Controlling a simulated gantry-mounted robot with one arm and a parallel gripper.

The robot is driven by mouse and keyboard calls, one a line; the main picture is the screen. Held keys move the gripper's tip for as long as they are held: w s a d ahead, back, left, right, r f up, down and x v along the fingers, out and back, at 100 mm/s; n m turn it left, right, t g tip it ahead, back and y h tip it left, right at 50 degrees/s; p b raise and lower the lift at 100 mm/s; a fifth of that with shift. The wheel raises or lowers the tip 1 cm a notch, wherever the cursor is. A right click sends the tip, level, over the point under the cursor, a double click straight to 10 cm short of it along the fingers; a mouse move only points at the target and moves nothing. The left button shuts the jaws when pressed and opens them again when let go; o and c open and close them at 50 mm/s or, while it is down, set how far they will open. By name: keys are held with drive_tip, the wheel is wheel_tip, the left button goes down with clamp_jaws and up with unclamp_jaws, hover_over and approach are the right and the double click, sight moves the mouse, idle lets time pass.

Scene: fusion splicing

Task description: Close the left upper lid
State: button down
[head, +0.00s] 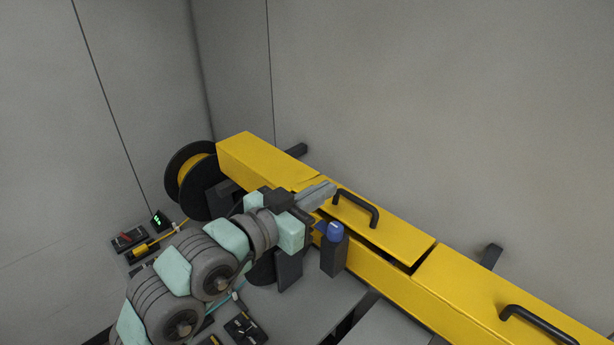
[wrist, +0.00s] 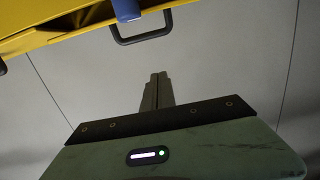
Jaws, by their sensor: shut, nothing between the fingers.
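A long yellow housing (head: 262,160) runs from centre left to lower right in the head view. Its left upper lid (head: 392,232) is a yellow panel with a black handle (head: 357,207). A dark gap shows along the lid's front edge and right end, so it looks slightly raised. My gripper (head: 330,189) is shut and empty, its fingertips just left of the handle; contact cannot be told. In the wrist view my shut fingers (wrist: 157,78) point up the picture, below the handle (wrist: 145,38). The lid's left end is partly hidden behind my gripper.
A dark post with a blue cap (head: 335,231) stands in front of the lid. A second yellow lid with a handle (head: 540,325) lies to the right. A black reel of yellow cable (head: 190,178) and small devices (head: 128,238) are at left. Grey walls stand behind.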

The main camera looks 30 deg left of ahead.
drive_tip(key=p, duration=0.3)
hover_over(349, 216)
drive_tip(key=w, duration=0.2)
drive_tip(key=shift+d+f+h, duration=0.3)
drive_tip(key=shift+d+f, duration=0.05)
drive_tip(key=shift+f, duration=0.05)
drive_tip(key=f, duration=0.1)
drive_tip(key=s+f, duration=0.1)
drive_tip(key=f+p, duration=0.1)
drive_tip(key=shift+s+a, duration=0.2)
drive_tip(key=shift+a, duration=0.05)
drive_tip(key=shift+s+a+f, duration=0.1)
drive_tip(key=shift+s+f, duration=0.1)
drive_tip(key=shift+f, duration=0.2)
